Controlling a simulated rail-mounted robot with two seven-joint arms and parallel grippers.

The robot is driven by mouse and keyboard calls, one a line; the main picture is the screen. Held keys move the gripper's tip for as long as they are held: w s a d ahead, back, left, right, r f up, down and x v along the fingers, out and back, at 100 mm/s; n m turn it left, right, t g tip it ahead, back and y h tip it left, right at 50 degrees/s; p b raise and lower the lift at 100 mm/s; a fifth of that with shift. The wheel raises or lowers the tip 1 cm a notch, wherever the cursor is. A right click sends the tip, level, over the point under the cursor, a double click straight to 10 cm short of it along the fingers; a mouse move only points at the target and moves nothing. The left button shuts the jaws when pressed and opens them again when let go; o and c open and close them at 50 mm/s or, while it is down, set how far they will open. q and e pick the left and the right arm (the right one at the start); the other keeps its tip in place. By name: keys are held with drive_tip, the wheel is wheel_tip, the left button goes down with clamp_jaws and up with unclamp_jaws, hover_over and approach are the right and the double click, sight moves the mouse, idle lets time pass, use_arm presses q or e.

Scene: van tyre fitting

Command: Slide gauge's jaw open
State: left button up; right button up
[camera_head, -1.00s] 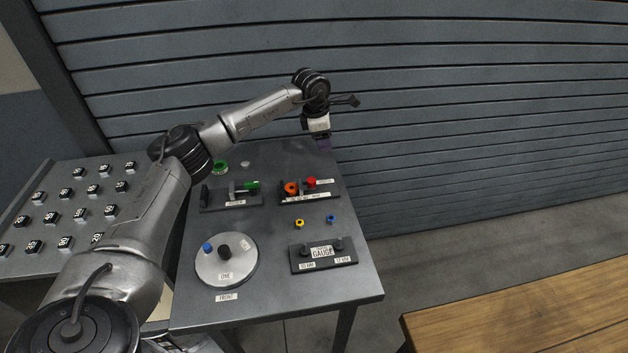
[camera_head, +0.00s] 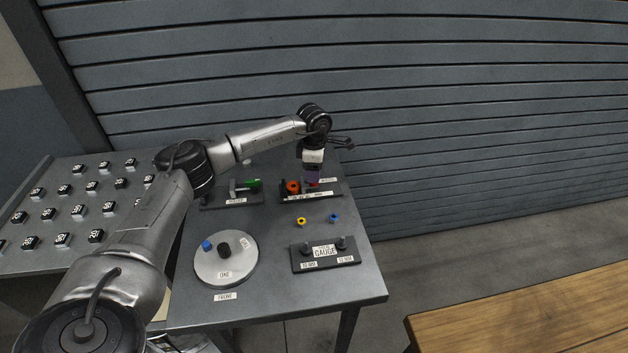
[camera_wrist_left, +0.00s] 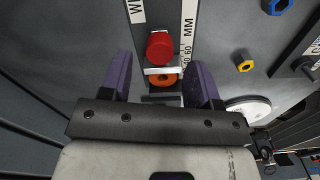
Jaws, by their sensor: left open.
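The sliding gauge is a dark plate (camera_head: 335,193) at the back right of the steel table, carrying an orange ring (camera_head: 293,187) and a red knob (camera_wrist_left: 160,46). In the left wrist view its MM scale (camera_wrist_left: 188,35) runs beside the red knob, with a white crosspiece (camera_wrist_left: 163,71) between the knob and the orange ring (camera_wrist_left: 162,81). My left gripper (camera_head: 312,178) is above the gauge, pointing down. Its purple fingers are open, one on each side of the gauge (camera_wrist_left: 162,62), with nothing gripped. In the head view the gripper mostly hides the red knob. My right gripper is not in view.
A plate labelled GAUGE (camera_head: 298,265), a round disc (camera_head: 215,272) with knobs, and a dark plate with a green-handled part (camera_head: 250,184) share the table. Small yellow (camera_head: 301,221) and blue (camera_head: 334,218) nuts lie between. A shutter wall stands behind.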

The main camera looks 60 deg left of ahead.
use_arm(q)
drive_tip(key=shift+f, duration=1.65)
drive_tip(key=shift+c, duration=0.4)
clamp_jaws()
